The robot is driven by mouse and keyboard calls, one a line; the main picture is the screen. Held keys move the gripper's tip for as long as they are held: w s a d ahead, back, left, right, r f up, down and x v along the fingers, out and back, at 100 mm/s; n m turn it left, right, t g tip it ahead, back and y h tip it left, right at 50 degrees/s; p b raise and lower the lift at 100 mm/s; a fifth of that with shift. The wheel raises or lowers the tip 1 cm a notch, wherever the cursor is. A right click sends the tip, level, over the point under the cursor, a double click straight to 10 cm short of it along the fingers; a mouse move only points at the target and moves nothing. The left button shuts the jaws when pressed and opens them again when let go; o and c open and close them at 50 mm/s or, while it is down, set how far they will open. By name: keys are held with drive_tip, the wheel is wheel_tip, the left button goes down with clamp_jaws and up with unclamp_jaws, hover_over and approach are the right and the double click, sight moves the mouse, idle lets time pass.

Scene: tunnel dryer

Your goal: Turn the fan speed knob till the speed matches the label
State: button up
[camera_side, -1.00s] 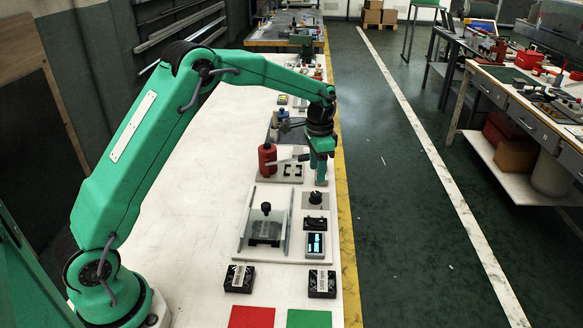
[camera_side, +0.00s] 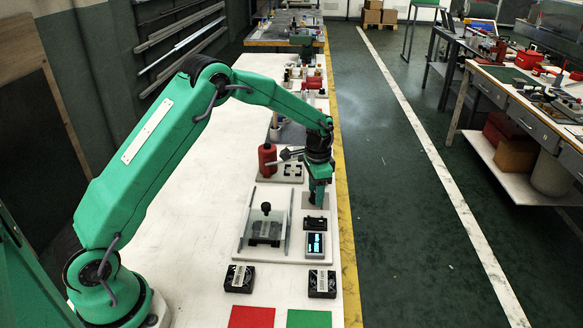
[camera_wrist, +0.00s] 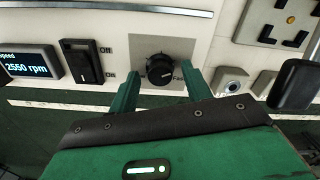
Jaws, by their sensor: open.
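The black fan speed knob (camera_wrist: 160,68) sits on a grey square plate in the wrist view, with the word "Fan" partly showing beside it. My gripper (camera_wrist: 162,80) is open, with one green finger on each side of the knob. I cannot tell whether either finger touches it. In the side view my gripper (camera_side: 316,201) is low over the knob's plate and hides the knob. The display (camera_wrist: 30,63) reads "Speed 2550 rpm" and also shows in the side view (camera_side: 316,243). I cannot make out a label giving a target speed.
A black on/off switch (camera_wrist: 86,62) stands between display and knob. A clear cover with a black handle (camera_side: 266,209) stands left of the controls. Two black blocks with pale labels (camera_side: 240,278) (camera_side: 322,283) and red and green squares lie in front. A red bottle (camera_side: 267,158) stands behind.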

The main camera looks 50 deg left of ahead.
drive_tip(key=c, duration=1)
drive_tip(key=shift+n, duration=2.5)
drive_tip(key=o, duration=1)
